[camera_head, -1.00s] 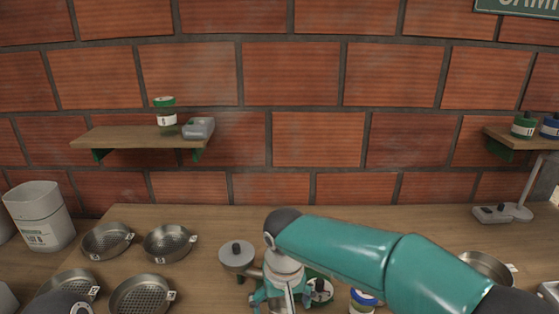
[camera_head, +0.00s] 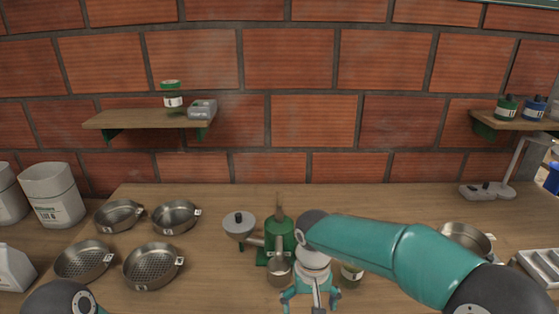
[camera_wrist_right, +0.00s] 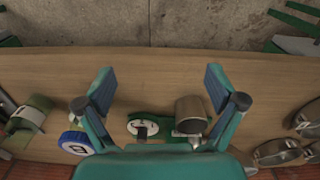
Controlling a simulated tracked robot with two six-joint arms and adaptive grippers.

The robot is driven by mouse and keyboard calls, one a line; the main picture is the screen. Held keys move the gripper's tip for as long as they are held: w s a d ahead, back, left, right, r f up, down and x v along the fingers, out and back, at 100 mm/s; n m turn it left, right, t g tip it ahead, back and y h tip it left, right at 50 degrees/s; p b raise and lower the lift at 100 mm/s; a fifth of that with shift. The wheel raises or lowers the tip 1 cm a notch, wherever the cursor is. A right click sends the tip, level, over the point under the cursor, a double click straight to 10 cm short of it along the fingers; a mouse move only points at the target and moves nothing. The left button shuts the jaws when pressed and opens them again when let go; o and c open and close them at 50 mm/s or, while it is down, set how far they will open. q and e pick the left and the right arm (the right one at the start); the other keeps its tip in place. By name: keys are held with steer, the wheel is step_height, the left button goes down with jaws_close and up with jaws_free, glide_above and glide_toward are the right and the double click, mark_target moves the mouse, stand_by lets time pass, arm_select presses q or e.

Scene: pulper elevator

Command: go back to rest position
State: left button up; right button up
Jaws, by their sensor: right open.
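My right arm reaches in from the right over the wooden table, with its teal gripper (camera_head: 309,299) pointing down near the table's front middle. The right gripper also shows in the right wrist view (camera_wrist_right: 160,88), its two fingers wide apart with nothing between the tips. A green machine (camera_head: 280,236) with a metal hopper and a metal cup stands just behind and left of this gripper. My left gripper is not visible; only a dark rounded joint of my left arm shows at the lower left.
Several metal sieve pans (camera_head: 153,266) lie on the left of the table, beside a white container (camera_head: 52,194). A jar (camera_head: 351,272) stands close to the right gripper, partly hidden by my arm. A pan (camera_head: 466,238) and a lamp (camera_head: 507,181) are at the right. Wall shelves (camera_head: 150,117) hold small items.

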steer(key=s+d+f+m+g+y, duration=0.1)
steer(key=s+d+f+g, duration=0.1)
steer(key=s+d+f, duration=0.45)
steer(key=s+d+f+m+g, duration=0.15)
steer(key=s+f, duration=0.25)
steer(key=f, duration=0.6)
steer(key=s+a+f+t+y, duration=0.2)
steer(key=s+f+t+y, duration=0.1)
steer(key=s+f, duration=0.6)
steer(key=shift+s+a+f+t, duration=0.15)
steer(key=shift+s+f+t, duration=0.2)
steer(key=shift+s+t, duration=0.25)
